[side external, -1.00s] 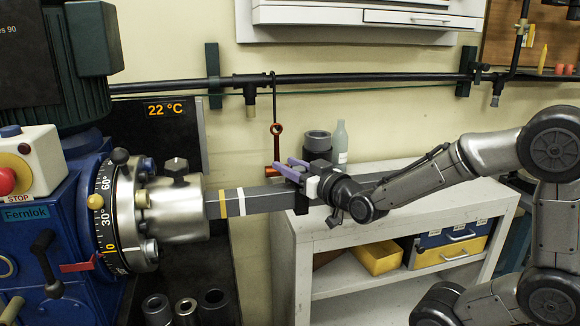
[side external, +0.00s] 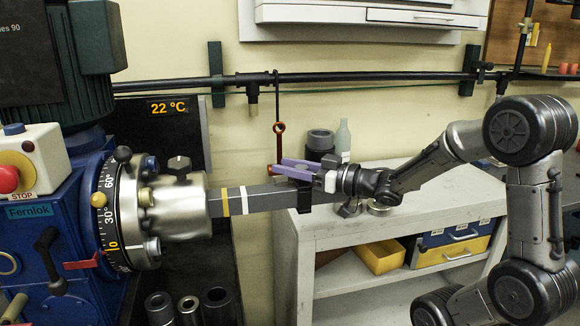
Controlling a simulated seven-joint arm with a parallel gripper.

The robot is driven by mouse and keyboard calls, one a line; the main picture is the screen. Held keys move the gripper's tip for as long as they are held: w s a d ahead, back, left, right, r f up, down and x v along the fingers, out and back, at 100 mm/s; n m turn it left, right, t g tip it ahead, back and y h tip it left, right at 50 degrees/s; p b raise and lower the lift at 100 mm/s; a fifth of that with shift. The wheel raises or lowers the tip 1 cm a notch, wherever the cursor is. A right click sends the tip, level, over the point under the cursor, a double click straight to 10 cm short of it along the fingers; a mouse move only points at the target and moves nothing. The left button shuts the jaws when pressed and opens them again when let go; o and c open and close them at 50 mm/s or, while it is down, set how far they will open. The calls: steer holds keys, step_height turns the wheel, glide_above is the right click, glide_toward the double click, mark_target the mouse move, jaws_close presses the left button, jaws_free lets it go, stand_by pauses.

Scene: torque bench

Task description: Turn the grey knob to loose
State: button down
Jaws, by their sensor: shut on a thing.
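The dark grey knob (side external: 179,166) stands on top of the silver chuck (side external: 178,208) at the left. A grey bar (side external: 265,196) with yellow and white bands runs from the chuck to the right and passes over a black support (side external: 300,217). My gripper (side external: 281,166) points left along the bar's right part, well right of the knob. The bar's right end is hidden behind my gripper.
The blue machine carries a dial (side external: 110,212) with a red pointer (side external: 82,263) near 10. Several metal sleeves (side external: 190,310) stand below the bar. A white bench (side external: 440,195) lies under my arm.

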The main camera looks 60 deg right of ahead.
steer(key=shift+a+n+y, duration=0.15)
steer(key=shift+n+y, duration=0.25)
steer(key=shift+y, duration=0.3)
steer(key=shift+c, duration=2.4)
jaws_free()
steer(key=s+d, duration=0.1)
steer(key=s, duration=0.6)
steer(key=shift+s, duration=0.2)
